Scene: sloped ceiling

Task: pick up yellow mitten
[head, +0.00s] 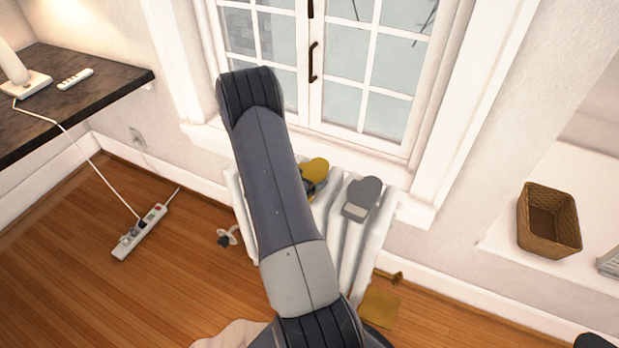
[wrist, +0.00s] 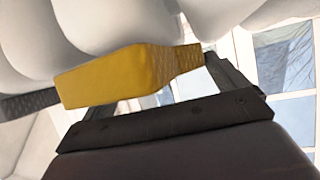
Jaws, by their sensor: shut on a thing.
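The yellow mitten (head: 316,166) is at the top of the white radiator below the window, partly hidden behind my arm. In the wrist view the yellow mitten (wrist: 110,80) lies across between the dark fingers of my gripper (wrist: 130,82), close against the white radiator ribs. My gripper is shut on it. In the head view only a bit of my gripper (head: 313,187) shows beside my arm, at the mitten's lower edge. I cannot tell whether the mitten still touches the radiator.
A grey mitten (head: 362,194) lies on the radiator (head: 352,250) just right of the yellow one. The window (head: 330,60) is close behind. A wicker basket (head: 548,222) stands on a white ledge at right. A power strip (head: 140,232) lies on the wooden floor at left.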

